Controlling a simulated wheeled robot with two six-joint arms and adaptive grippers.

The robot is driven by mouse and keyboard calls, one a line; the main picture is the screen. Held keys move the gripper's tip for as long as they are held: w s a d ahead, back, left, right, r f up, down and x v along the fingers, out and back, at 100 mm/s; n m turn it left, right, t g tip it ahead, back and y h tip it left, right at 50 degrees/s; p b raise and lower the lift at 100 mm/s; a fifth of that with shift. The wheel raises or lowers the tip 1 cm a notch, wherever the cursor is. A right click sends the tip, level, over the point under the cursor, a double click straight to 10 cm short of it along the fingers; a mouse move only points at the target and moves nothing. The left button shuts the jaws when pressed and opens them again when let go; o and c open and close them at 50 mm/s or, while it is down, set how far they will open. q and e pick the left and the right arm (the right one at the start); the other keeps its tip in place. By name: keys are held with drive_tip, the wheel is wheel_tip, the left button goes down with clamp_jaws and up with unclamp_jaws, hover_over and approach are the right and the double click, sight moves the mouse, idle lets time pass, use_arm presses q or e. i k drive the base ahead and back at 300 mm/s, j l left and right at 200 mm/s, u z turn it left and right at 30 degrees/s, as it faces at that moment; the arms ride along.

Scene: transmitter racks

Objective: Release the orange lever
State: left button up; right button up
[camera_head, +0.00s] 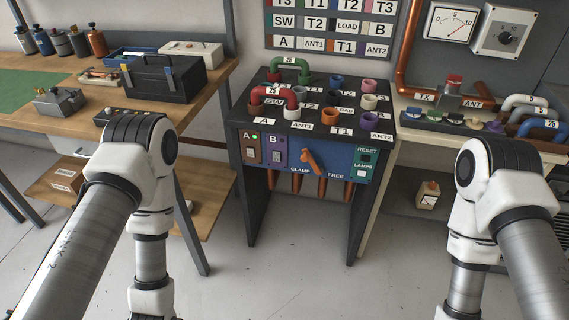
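The orange lever (312,160) is on the blue front panel (345,161) of the dark rack in the middle. It sits tilted, its lower end down and to the right, between the labels CLAMP (300,170) and FREE (336,176). Nothing touches it. My two arms come in at the left and right, bend at the elbows and run down out of the bottom edge. Neither gripper is in view, and both visible arm parts are clear of the rack.
The rack top (315,125) holds a red pipe bend (272,92), a green pipe bend (291,65) and several coloured sockets. Switches A (250,153) and B (275,155) are left of the lever. A workbench (215,84) stands left, a side table (480,140) right. The floor in front is clear.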

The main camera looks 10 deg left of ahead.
sight(307, 156)
drive_tip(key=i+j+z, duration=0.25)
drive_tip(key=j+z, duration=0.5)
drive_tip(key=i+j, duration=0.05)
